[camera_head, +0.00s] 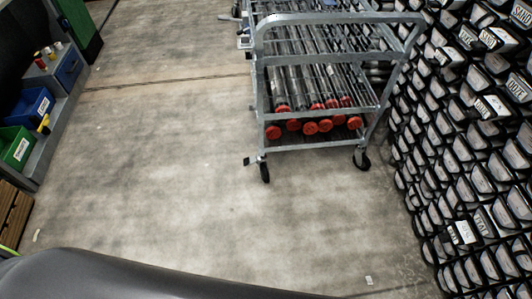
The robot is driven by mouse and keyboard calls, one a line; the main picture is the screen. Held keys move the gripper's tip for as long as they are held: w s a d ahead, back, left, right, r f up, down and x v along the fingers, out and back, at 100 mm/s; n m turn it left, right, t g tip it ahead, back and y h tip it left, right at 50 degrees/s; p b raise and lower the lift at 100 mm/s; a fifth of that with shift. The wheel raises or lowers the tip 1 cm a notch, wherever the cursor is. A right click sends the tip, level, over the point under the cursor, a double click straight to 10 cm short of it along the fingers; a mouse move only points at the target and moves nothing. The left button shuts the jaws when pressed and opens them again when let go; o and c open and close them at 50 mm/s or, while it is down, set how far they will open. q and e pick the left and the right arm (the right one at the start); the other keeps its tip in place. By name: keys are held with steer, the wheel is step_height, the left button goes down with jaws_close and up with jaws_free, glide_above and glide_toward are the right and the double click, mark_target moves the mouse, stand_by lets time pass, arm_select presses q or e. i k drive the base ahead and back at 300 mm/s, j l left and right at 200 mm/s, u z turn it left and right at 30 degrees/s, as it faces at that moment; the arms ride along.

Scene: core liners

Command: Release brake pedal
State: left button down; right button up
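A grey metal cart (261,100) stands in the upper middle of the head view, holding several long tubes with red end caps (311,128). Its near left caster (264,173) and near right caster (362,160) rest on the floor. A small pedal-like tab (250,160) sticks out to the left beside the near left caster; it looks like the brake pedal. It is too small to tell whether it is pressed or raised. Neither of my grippers is in view.
A wall rack of several labelled black holders (465,150) runs along the right, close to the cart. A bench with a blue bin (32,105) and a green bin (16,147) stands at the left. The concrete floor (170,180) before the cart is clear.

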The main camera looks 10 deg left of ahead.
mark_target(248, 161)
steer(key=i+l, duration=0.35)
steer(key=i+l+u, duration=0.1)
steer(key=i+l, duration=0.25)
steer(key=l, duration=0.25)
steer(key=i+l, duration=0.3)
steer(key=l, duration=0.15)
